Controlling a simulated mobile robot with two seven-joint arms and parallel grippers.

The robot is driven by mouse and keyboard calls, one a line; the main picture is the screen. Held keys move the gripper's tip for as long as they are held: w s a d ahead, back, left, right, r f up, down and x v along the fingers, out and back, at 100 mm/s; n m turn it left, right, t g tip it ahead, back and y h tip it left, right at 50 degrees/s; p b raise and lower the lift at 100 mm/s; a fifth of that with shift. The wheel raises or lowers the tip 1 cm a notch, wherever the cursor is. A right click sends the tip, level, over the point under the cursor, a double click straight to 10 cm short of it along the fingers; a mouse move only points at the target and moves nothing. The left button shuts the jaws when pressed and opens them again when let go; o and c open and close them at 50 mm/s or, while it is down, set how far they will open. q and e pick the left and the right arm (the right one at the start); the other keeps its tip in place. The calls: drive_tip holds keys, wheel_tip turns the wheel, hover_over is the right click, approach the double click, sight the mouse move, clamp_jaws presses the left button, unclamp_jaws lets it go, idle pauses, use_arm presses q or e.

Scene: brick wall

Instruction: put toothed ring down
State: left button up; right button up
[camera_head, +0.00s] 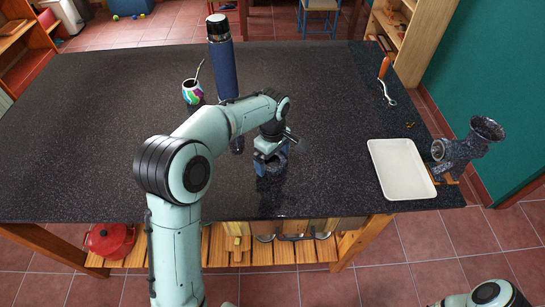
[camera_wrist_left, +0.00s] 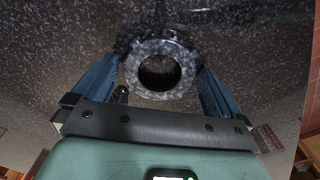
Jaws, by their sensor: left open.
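The toothed ring (camera_wrist_left: 160,48), a speckled dark grey ring with a round dark hole, lies on the black speckled table (camera_head: 90,130). In the left wrist view it sits between the two blue fingers of my left gripper (camera_wrist_left: 160,85). The fingers are spread, with a gap visible on each side of the ring. In the head view my left gripper (camera_head: 271,162) is low over the middle right of the table, and the ring is hard to make out there. My right gripper is out of view.
A white tray (camera_head: 400,168) lies right of my left gripper, with a speckled grinder body (camera_head: 468,148) beyond it. An orange-handled tool (camera_head: 384,70) is at the far right. A blue flask (camera_head: 222,65) and a colourful cup (camera_head: 192,93) stand behind my arm. The table's left side is clear.

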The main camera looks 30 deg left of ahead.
use_arm(q)
wheel_tip(320, 180, up, 12)
drive_tip(key=p, duration=0.1)
drive_tip(key=shift+p, duration=0.4)
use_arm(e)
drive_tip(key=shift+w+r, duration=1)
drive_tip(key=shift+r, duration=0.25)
